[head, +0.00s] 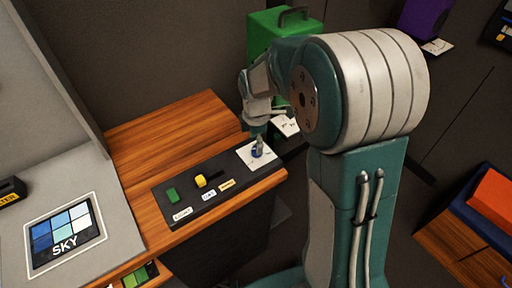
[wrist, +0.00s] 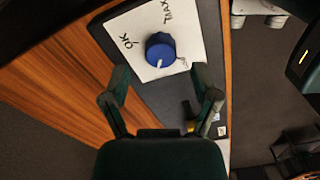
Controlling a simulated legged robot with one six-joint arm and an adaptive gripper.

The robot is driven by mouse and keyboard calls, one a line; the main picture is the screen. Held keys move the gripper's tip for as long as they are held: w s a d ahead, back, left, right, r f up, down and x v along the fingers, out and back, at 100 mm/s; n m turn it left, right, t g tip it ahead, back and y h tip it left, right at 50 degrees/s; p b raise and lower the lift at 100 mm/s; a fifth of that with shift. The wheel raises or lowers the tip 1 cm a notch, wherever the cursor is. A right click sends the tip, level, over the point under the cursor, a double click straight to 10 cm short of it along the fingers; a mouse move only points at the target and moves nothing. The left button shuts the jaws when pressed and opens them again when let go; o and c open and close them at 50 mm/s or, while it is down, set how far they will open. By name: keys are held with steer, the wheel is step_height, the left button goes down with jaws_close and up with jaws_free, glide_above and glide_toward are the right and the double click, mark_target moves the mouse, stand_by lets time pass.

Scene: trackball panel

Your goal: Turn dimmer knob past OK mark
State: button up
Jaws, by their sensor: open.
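The dimmer knob (wrist: 160,50) is blue with a white pointer, on a white card (wrist: 190,22) at the right end of a dark panel. In the wrist view the card has an OK mark (wrist: 126,41) left of the knob, other lettering at the top, and a small label at the lower right. The pointer aims down, slightly left, not at the OK mark. My gripper (wrist: 163,92) is open, its two fingers apart with the knob ahead between them, not visibly touching. In the head view the knob (head: 257,152) is partly covered by my gripper (head: 258,138).
A SKY screen (head: 65,235) is at left; a green case (head: 268,27) stands behind my arm.

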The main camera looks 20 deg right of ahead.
step_height(320, 180, down, 2)
steer(key=shift+d+f, duration=0.1)
steer(key=shift+f, duration=0.5)
jaws_close()
